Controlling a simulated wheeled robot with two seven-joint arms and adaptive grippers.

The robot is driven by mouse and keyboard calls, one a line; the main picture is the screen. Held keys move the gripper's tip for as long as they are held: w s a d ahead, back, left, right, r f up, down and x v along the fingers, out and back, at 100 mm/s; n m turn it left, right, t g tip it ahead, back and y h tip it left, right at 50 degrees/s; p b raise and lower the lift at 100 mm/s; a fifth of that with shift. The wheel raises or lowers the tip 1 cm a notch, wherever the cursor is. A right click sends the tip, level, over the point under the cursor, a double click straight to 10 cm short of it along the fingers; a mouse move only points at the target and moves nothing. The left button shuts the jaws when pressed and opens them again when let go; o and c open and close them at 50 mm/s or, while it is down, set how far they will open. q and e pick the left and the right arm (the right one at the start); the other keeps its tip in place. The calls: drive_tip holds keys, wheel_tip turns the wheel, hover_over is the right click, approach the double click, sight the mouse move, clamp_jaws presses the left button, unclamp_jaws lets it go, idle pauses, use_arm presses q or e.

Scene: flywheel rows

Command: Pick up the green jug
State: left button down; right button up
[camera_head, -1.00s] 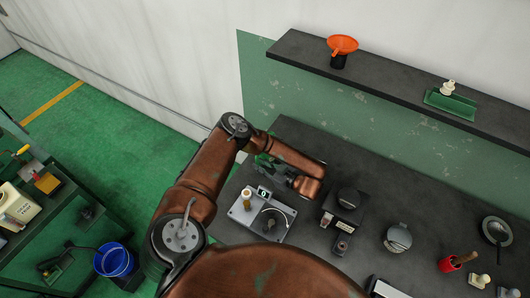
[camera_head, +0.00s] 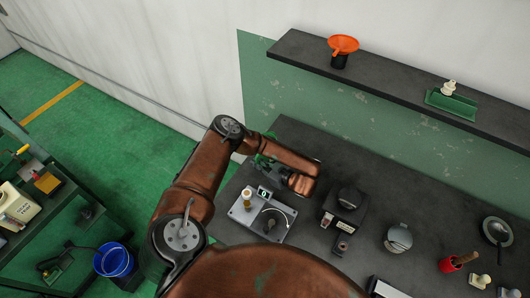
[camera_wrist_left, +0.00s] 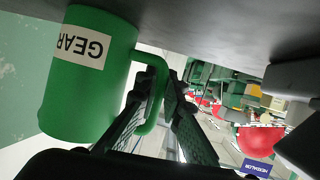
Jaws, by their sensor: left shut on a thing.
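The green jug (camera_wrist_left: 90,75) fills the left of the left wrist view, with a white label reading "GEAR" that appears upside down. My left gripper (camera_wrist_left: 160,82) is shut on the jug's handle, one finger on each side of it. In the head view my left gripper (camera_head: 268,172) is over the left part of the dark bench, mostly hidden by my arm. Only small green bits of the jug (camera_head: 262,160) show there. I cannot tell whether the jug's base touches the bench. My right gripper is not in view.
A wall shelf (camera_head: 395,92) holds an orange funnel (camera_head: 342,44).

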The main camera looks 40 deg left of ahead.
sight(257, 159)
use_arm(q)
drive_tip(key=shift+w+r, duration=0.1)
drive_tip(key=shift+r, duration=0.15)
idle(0.6)
drive_tip(key=shift+r, duration=1.3)
drive_tip(key=s+d+r+p, duration=0.2)
drive_tip(key=s+r, duration=0.8)
drive_tip(key=s, duration=0.3)
drive_tip(key=shift+s+d, duration=0.15)
drive_tip(key=shift+s, duration=0.25)
idle(0.6)
